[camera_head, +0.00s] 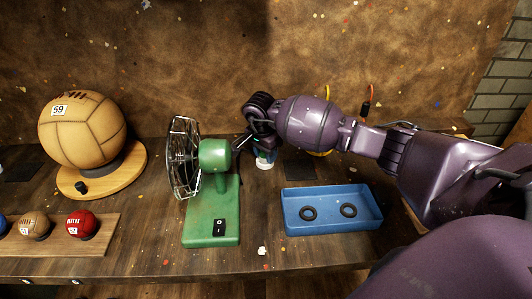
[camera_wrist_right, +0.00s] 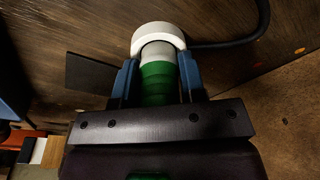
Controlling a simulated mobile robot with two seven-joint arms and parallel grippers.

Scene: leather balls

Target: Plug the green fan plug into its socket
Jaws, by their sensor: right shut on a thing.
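The green fan (camera_head: 215,155) with a wire cage stands on a green base with a black switch (camera_head: 219,228), on the wooden workbench. My right gripper (camera_head: 263,150) is just right of the fan, near the back wall. In the wrist view the blue fingers of my right gripper (camera_wrist_right: 158,90) are shut on the green plug (camera_wrist_right: 158,84), one on each side. The plug's pale end meets a round white socket (camera_wrist_right: 158,34) with a black cable at its side. How deep the plug sits in it cannot be told. My left gripper is out of view.
A blue tray (camera_head: 334,224) with two black rings lies right of the fan. A large tan ball (camera_head: 82,128) on a round wooden stand (camera_head: 128,168) is at the left. Small balls sit on a board (camera_head: 55,243) in front of it. My right arm spans the back right.

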